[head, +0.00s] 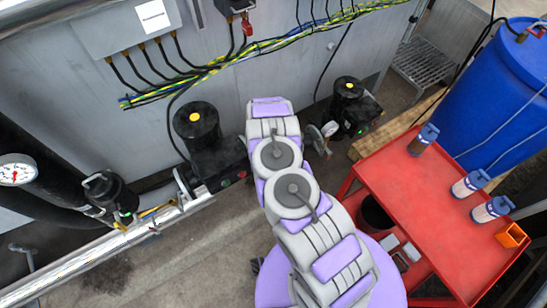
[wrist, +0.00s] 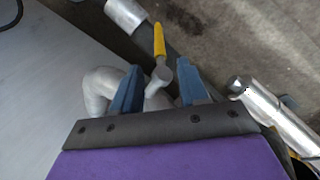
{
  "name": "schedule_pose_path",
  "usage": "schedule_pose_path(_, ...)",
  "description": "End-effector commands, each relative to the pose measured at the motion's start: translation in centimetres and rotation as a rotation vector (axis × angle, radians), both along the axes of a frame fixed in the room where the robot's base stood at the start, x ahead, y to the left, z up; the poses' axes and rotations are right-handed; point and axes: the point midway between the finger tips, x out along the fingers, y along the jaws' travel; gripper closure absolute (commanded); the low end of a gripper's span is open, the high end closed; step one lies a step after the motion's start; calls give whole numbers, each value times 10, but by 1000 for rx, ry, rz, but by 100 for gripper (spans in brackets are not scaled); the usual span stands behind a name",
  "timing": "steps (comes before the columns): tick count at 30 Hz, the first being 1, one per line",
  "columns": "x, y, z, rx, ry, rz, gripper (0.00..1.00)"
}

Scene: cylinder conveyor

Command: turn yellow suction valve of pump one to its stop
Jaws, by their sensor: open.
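In the wrist view a yellow valve handle (wrist: 159,40) points up the picture from its grey metal stem. My gripper (wrist: 159,67) is open, with one blue finger on each side of the stem. The yellow grip lies beyond the fingertips, and I cannot tell whether either finger touches the valve. In the head view my arm hides my gripper. Two black pumps with yellow caps show there, one left of my arm (head: 197,122) and one right of it (head: 348,92). No label shows which is pump one. A yellow lever (head: 156,210) lies on the pipework at left.
Silver pipes (wrist: 262,110) run close to the right finger. A grey wall panel (wrist: 40,90) fills the wrist view's left. In the head view a red cart (head: 440,215) with several bottles stands at right, before a blue barrel (head: 500,85). A gauge (head: 17,171) is at left.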

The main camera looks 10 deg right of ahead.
Motion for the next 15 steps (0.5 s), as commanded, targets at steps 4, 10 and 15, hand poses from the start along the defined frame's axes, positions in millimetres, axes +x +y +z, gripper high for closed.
schedule_pose_path(4,-13,6,28,3,5,-2,57)
schedule_pose_path(10,-26,11,59,1,3,-1,57)
schedule_pose_path(15,-34,16,78,2,6,0,57)
